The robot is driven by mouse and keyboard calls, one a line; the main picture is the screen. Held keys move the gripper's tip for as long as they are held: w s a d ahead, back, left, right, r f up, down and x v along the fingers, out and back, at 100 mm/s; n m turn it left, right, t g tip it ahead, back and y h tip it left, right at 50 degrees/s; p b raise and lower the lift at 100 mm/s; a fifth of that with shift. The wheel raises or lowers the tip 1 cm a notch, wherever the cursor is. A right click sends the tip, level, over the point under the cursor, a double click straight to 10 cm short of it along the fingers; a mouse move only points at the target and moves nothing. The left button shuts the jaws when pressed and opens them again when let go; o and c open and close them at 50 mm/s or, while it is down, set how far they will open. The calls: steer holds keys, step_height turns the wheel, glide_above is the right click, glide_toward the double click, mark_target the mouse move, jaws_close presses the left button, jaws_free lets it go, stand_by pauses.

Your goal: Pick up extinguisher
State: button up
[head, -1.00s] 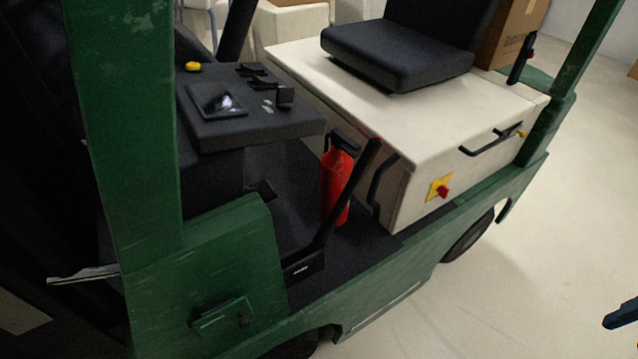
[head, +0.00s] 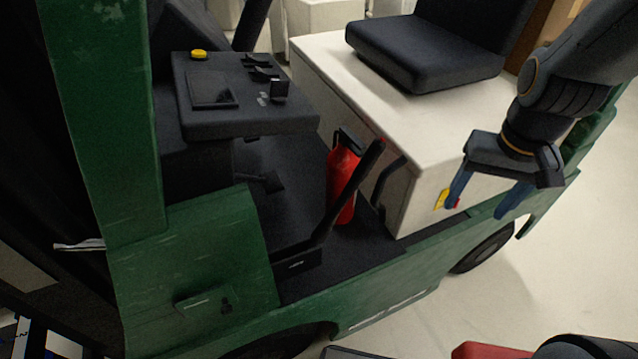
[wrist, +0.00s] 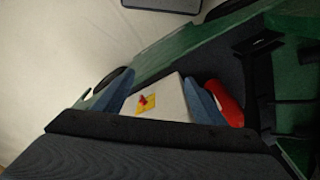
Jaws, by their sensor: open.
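The red extinguisher (head: 341,184) stands on the dark floor of the green cart, between the dashboard and the white seat box. A black lever crosses in front of it and hides part of its body. It also shows in the wrist view (wrist: 227,103), partly hidden by the right finger. My gripper (head: 482,209) is open and empty, with blue fingers pointing down, to the right of the extinguisher and in front of the white box. In the wrist view my gripper (wrist: 161,93) has its fingers spread, with the white box showing between them.
The white seat box (head: 405,145) with a black seat (head: 430,45) stands right of the extinguisher. A black grab handle (head: 384,184) is on its side. The dashboard (head: 240,100) overhangs at left. A green post (head: 100,120) rises at far left. Open floor (head: 560,270) lies at right.

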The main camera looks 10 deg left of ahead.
steer(key=o, duration=0.6)
steer(key=shift+m+g, duration=0.4)
steer(key=shift+m, duration=0.4)
steer(key=w+a, duration=0.2)
steer(key=w, duration=0.1)
steer(key=w+a, duration=0.1)
steer(key=w, duration=0.1)
steer(key=shift+w+r, duration=0.1)
steer(key=shift+w, duration=0.15)
steer(key=m+g+y, duration=0.3)
steer(key=m+g, duration=0.1)
steer(key=m, duration=0.4)
glide_toward(344, 160)
steer(key=f, duration=0.2)
steer(key=w+f, duration=0.1)
steer(key=f, duration=0.1)
steer(key=shift+w+a+f, duration=0.1)
steer(key=shift+a+f, duration=0.1)
steer(key=shift+f, duration=0.2)
steer(key=shift+t, duration=0.3)
steer(key=shift+w+a+p+x, duration=0.15)
steer(key=shift+p+x, duration=0.6)
steer(key=shift+x, duration=1.1)
steer(key=shift+w+a+p+x, duration=0.15)
steer(key=shift+p+x, duration=0.6)
steer(key=shift+x, duration=1.1)
